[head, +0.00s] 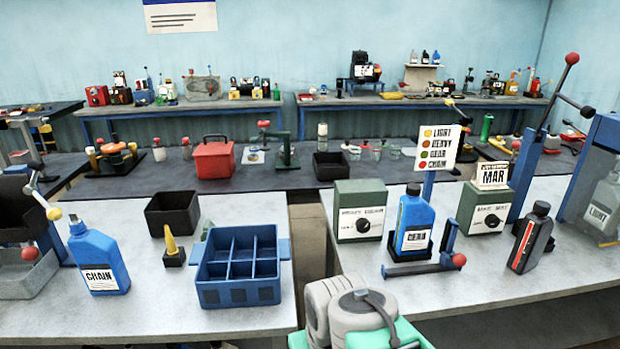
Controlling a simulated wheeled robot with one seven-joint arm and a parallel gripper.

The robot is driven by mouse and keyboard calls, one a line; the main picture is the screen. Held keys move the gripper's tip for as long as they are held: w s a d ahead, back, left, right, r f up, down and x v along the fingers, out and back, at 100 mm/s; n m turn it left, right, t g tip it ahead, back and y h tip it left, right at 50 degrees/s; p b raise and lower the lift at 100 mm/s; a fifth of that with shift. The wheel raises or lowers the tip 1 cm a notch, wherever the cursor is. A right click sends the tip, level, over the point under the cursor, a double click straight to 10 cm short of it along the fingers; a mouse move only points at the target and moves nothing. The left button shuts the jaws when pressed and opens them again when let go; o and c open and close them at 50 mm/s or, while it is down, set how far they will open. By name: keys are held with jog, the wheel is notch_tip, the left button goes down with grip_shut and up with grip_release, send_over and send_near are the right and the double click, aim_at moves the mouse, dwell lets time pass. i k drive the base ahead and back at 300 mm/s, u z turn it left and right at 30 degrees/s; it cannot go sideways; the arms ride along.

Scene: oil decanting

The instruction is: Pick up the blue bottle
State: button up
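Two blue bottles are in the head view. One blue bottle (98,258) with a white label reading CHAIN stands upright on the left bench. The other blue bottle (412,222) has a dark cap and a white label I cannot read clearly. It stands upright in a black holder (408,256) on the right bench. My folded arm shows at the bottom middle, on the near side of the benches and apart from both bottles. My gripper's fingers do not show.
A blue divided crate (238,293), a black bin (172,226) and a yellow funnel (171,243) are on the left bench. A red-knobbed lever (450,238), a dark bottle (530,238) and green boxes (360,196) surround the right blue bottle. A gap separates the benches.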

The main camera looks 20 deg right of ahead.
aim_at(415, 223)
jog(key=u, duration=3.15)
jog(key=k, duration=1.65)
jog(key=z, duration=1.35)
